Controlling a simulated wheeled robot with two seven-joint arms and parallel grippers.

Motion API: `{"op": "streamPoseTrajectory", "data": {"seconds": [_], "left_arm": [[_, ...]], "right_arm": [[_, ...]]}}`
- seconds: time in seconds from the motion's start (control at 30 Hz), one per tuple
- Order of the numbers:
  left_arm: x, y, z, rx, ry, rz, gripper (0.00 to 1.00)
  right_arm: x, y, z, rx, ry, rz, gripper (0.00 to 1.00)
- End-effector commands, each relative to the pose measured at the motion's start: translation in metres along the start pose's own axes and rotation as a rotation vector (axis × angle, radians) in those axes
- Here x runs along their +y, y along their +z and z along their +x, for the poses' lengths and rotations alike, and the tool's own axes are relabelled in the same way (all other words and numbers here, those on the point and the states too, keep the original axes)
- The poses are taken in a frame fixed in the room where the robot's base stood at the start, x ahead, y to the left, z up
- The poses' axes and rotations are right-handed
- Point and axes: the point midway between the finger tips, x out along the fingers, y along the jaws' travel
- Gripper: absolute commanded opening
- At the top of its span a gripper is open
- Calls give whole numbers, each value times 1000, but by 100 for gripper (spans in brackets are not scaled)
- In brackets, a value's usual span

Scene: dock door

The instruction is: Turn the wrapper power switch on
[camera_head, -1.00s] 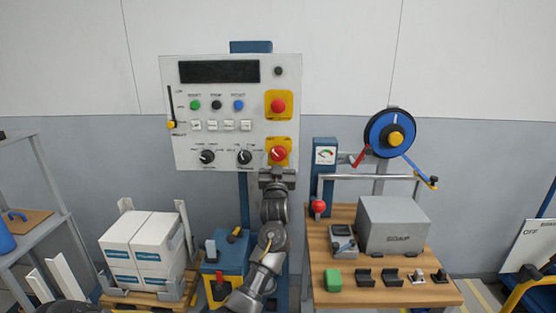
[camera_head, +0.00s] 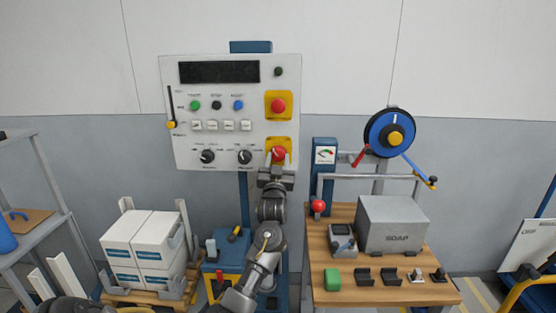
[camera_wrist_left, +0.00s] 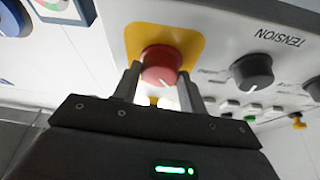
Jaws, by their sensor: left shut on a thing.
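My left gripper (camera_head: 276,167) is at this knob from below. In the left wrist view its two fingers (camera_wrist_left: 160,88) stand on either side of the knob and are shut on it. My right gripper is in neither view.
A second red button (camera_head: 278,105) on yellow is just above. The tension knob (camera_wrist_left: 253,71) is close beside the fingers. A bench (camera_head: 318,255) with a grey box (camera_head: 393,225) stands at right, and a pallet of white boxes (camera_head: 143,245) at left.

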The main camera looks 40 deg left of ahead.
Motion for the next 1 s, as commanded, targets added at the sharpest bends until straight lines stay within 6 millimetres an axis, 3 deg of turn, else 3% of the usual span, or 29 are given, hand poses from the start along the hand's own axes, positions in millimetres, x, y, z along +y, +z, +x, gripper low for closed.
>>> {"op": "streamPoseTrajectory", "data": {"seconds": [1.0], "left_arm": [[-8, -8, 3, -1, 359, 863, 19]], "right_arm": [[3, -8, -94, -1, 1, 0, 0]]}}
